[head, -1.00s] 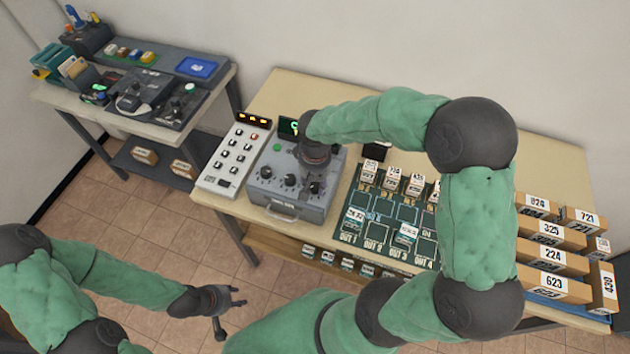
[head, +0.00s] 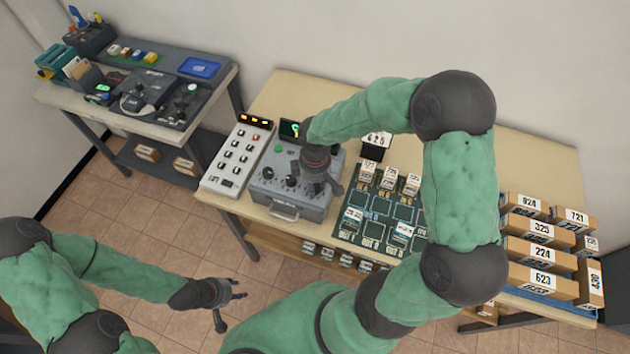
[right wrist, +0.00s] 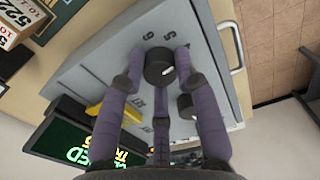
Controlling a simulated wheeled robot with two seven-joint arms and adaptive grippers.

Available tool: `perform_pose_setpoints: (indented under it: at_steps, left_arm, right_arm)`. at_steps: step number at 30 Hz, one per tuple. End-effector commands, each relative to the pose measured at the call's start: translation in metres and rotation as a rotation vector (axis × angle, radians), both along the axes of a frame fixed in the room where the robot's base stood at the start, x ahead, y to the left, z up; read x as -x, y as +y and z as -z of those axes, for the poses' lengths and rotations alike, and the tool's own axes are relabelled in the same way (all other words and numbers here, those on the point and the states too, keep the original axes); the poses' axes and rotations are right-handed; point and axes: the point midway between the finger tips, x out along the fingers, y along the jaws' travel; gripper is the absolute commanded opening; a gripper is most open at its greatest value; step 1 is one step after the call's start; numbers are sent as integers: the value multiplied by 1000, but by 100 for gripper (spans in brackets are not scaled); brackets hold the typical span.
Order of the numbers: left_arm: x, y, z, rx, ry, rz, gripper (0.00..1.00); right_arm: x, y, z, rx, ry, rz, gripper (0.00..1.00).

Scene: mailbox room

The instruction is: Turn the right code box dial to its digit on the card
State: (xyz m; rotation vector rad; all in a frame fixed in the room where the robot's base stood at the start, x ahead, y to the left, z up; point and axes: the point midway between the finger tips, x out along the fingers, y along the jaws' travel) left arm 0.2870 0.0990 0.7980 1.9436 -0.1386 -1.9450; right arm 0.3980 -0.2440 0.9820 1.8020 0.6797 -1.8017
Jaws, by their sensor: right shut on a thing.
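The grey code box (head: 300,203) stands on the wooden table with a row of black dials on top. My right gripper (head: 318,187) reaches down over its right end and hides the right dial in the head view. In the right wrist view the black right dial (right wrist: 159,66) sits between the fingers of my gripper (right wrist: 160,80), shut on it. The digits 6 and 5 show beside this dial. Another dial (right wrist: 186,106) is next to it. A small dark card (head: 376,141) with digits stands behind, too small to read surely. My left gripper (head: 226,304) is open and empty, away from the table.
A white keypad panel (head: 236,160) stands left of the box. A dark screen (head: 288,130) with green writing is behind it. A sorting mat (head: 377,205) with small labelled boxes lies right. Numbered parcels (head: 541,255) are stacked far right.

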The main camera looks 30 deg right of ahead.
Motion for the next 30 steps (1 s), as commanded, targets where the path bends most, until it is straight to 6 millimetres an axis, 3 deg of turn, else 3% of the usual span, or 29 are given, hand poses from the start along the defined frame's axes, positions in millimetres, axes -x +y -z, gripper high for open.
perform_pose_setpoints:
  at_steps: [15,30]
  left_arm:
    - [0,0,-26,0,0,0,40]
    - [0,0,-31,0,0,0,40]
  right_arm:
    - [0,0,-1,-1,1,-396,0]
    - [0,0,0,0,0,-510,0]
